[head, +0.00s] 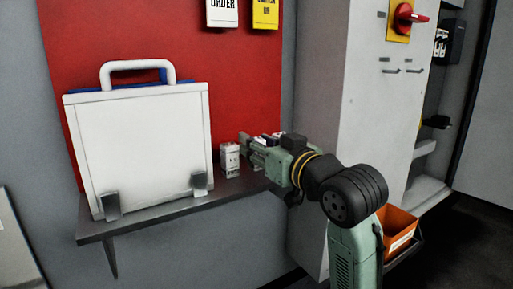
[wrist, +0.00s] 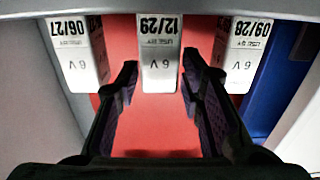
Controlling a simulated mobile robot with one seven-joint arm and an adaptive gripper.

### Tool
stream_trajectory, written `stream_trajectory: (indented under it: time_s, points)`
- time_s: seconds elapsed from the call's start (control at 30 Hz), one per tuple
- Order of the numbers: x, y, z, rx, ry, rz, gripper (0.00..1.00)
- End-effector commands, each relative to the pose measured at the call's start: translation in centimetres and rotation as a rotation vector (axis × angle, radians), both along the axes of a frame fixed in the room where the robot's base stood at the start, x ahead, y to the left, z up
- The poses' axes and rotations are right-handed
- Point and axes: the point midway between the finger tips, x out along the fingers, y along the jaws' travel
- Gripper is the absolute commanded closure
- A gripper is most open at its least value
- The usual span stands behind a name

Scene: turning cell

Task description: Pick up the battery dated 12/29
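The battery dated 12/29 (wrist: 159,55) is a white block marked "6 V", upside down in the wrist view, in the middle of a row. My gripper (wrist: 160,72) is open, with one dark finger on each side of this battery. A narrow gap shows on both sides. A battery dated 06/27 (wrist: 77,55) is to its left and one dated 09/28 (wrist: 244,55) to its right. In the head view my gripper (head: 253,152) is at the shelf, just right of a white battery (head: 230,160), and hides most of the others.
The batteries stand on a dark wall shelf (head: 165,208) before a red panel (head: 240,75). A white case (head: 140,140) with a handle stands at the shelf's left. A grey cabinet (head: 350,110) is at the right, with an orange bin (head: 398,228) low beside it.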

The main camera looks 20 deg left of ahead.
Motion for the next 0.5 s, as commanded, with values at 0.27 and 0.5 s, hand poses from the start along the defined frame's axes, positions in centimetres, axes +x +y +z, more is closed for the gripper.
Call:
stream_trajectory:
  time_s: [0.27, 0.5]
  points:
    - [0.63, 0.75, -0.09, 0.000, 0.000, -0.001, 0.65]
    - [0.61, 0.73, -0.07, 0.000, 0.000, -0.001, 0.76]
